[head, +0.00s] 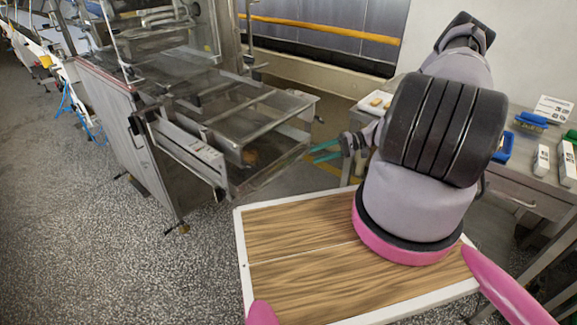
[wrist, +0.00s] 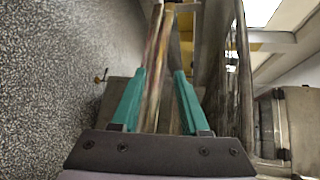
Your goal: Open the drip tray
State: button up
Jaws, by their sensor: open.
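The drip tray seems to be the shallow metal tray (head: 265,172) low at the right end of the steel enrober, under its mesh frame. My gripper (head: 313,153) is at that end, its teal fingers pointing left at the machine, just right of the tray's end. In the wrist view my gripper (wrist: 160,80) is open, with a long brown-streaked metal edge (wrist: 155,50) running between and beyond the fingers. I cannot tell whether that edge belongs to the tray or whether the fingers touch it. No handle is clearly visible.
The enrober (head: 150,140) stands at left on speckled floor. A wooden-topped board with a white rim (head: 243,250) is in front, below my arm. A steel side table (head: 515,180) at right holds blue and white items. Floor between machine and board is clear.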

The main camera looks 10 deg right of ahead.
aim_at(288, 167)
jog(key=shift+m+t+y, duration=0.3)
jog(key=shift+t+y, duration=0.3)
jog(key=shift+t, duration=0.1)
jog(key=a+f, duration=0.1)
jog(key=a, duration=0.2)
jog(key=w+a+f, duration=0.1)
jog(key=a+f, duration=0.1)
jog(key=a, duration=0.2)
jog(key=a+f, duration=0.2)
jog(key=a, duration=0.2)
jog(key=shift+w+a, duration=0.15)
jog(key=shift+w, duration=0.1)
grip_shut()
dwell(0.6)
